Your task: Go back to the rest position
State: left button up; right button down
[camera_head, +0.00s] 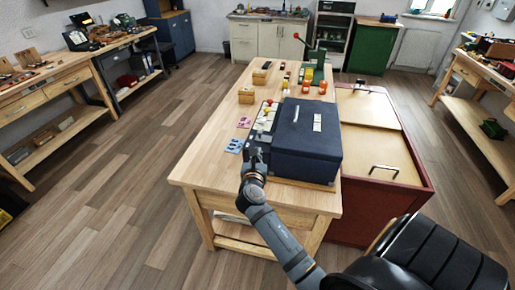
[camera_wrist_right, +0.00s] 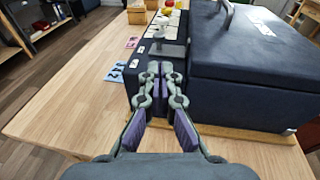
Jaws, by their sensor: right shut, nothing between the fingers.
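My right arm comes in from the bottom right in the head view. My right gripper (camera_head: 257,157) is shut and empty beside the near left corner of a dark blue lidded box (camera_head: 306,138). In the right wrist view the two fingers of the gripper (camera_wrist_right: 160,72) are together, in front of a low dark case (camera_wrist_right: 147,62) with white pieces on top. The dark blue box (camera_wrist_right: 250,75) is just right of the fingers. I cannot tell whether the fingers touch the case. My left gripper is not in view.
The wooden workbench (camera_head: 210,155) carries blue cards (camera_head: 234,146), pink cards (camera_head: 244,122), small wooden boxes (camera_head: 247,95) and a green press (camera_head: 314,62). A red cabinet (camera_head: 383,130) stands against its right side. The bench's near left top and the floor at left are clear.

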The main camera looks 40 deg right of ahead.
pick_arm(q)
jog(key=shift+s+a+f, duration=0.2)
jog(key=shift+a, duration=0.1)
pick_arm(e)
jog(key=shift+v, duration=1.25)
jog(key=shift+a+r, duration=0.1)
jog(key=shift+r, duration=0.15)
